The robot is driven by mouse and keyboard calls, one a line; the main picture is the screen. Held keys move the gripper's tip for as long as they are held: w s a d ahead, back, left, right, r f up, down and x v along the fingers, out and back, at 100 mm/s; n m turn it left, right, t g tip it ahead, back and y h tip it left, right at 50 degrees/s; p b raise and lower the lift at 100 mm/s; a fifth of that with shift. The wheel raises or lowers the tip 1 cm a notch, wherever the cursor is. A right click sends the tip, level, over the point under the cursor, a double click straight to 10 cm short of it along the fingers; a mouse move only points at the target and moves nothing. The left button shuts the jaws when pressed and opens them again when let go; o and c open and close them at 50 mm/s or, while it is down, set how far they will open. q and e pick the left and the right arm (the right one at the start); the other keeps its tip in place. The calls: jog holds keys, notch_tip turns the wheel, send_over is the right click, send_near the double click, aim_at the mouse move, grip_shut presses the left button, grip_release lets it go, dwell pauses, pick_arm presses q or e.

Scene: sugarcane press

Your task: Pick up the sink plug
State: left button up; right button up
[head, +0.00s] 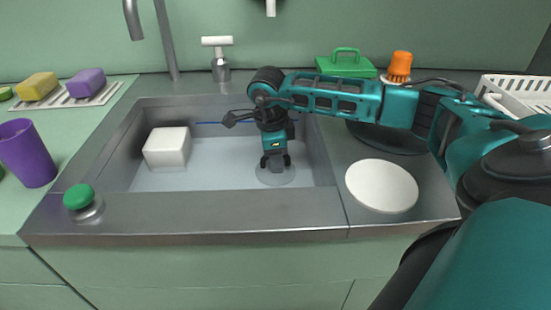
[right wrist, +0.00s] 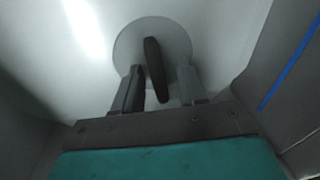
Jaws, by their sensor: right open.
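The sink plug (right wrist: 153,62) is a pale round disc with a dark upright fin handle, lying on the basin floor in the right wrist view. In the head view its pale disc (head: 262,178) shows under my gripper. My right gripper (head: 275,160) points down into the basin. In the right wrist view its two fingers (right wrist: 160,82) are apart, one on each side of the fin. I cannot tell whether either finger touches it. The gripper hides much of the plug in the head view. My left gripper is not in view.
The sink basin (head: 120,212) has steel walls around my right gripper. A white block (head: 167,147) stands at its left. A green-topped item (head: 80,197) is on the front left rim. A white round plate (head: 382,186) lies on the right, below my right arm.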

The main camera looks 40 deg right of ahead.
jog(key=shift+c, duration=0.4)
grip_shut()
jog(key=shift+r, duration=0.1)
